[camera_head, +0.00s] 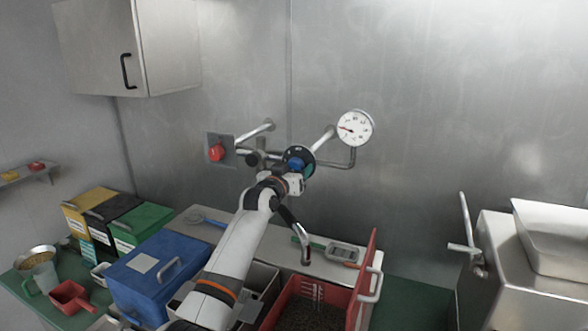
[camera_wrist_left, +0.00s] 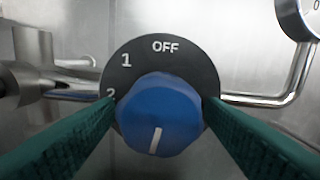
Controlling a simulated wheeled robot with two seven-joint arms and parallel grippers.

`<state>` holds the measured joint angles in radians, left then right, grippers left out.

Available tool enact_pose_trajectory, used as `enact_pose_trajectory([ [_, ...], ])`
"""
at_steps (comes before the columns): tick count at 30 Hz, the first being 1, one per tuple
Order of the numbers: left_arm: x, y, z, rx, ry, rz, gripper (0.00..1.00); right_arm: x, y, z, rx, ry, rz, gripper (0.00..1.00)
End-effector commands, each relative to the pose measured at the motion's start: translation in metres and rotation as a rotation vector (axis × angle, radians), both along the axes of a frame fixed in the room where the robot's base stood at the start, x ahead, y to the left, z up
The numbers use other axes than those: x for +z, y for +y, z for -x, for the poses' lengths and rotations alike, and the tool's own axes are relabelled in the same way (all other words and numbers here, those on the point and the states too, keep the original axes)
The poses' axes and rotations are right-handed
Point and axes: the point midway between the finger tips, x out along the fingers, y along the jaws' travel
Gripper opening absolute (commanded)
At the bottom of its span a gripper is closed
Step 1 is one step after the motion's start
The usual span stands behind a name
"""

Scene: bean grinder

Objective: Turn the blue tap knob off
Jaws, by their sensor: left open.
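The blue tap knob (camera_wrist_left: 160,112) sits on a round dark dial plate (camera_wrist_left: 165,62) in the left wrist view. The plate reads OFF at the top, then 1 and 2 down its left side. The knob's white mark points down, slightly left, away from OFF. The knob also shows small at the wall pipes in the head view (camera_head: 296,164). My left gripper (camera_wrist_left: 161,106) is open, its green fingers on either side of the knob. I cannot tell whether they touch it. My left arm covers part of the knob in the head view. My right gripper is not in view.
A pressure gauge (camera_head: 355,128) and a red button (camera_head: 216,152) flank the knob. Pipes run beside it. Below are a blue box (camera_head: 158,278), a red open bin (camera_head: 362,285) and a dark curved spout (camera_head: 296,232). A steel machine (camera_head: 530,265) stands at right.

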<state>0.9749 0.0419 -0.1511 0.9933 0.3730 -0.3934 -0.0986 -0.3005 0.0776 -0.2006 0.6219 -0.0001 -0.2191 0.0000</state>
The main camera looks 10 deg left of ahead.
Motion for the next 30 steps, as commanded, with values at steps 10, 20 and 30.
enact_pose_trajectory([
  [10, -0.0001, -0.0002, -0.0007, 0.0, 0.0, 0.0, 0.53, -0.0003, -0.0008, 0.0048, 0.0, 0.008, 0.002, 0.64],
  [20, -0.0004, -0.0001, -0.0005, 0.0, 0.0, -0.003, 0.19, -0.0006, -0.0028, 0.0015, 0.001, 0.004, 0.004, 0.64],
  [30, -0.002, 0.0011, -0.0007, 0.001, -0.022, -0.121, 0.19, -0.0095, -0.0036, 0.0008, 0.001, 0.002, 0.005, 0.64],
])
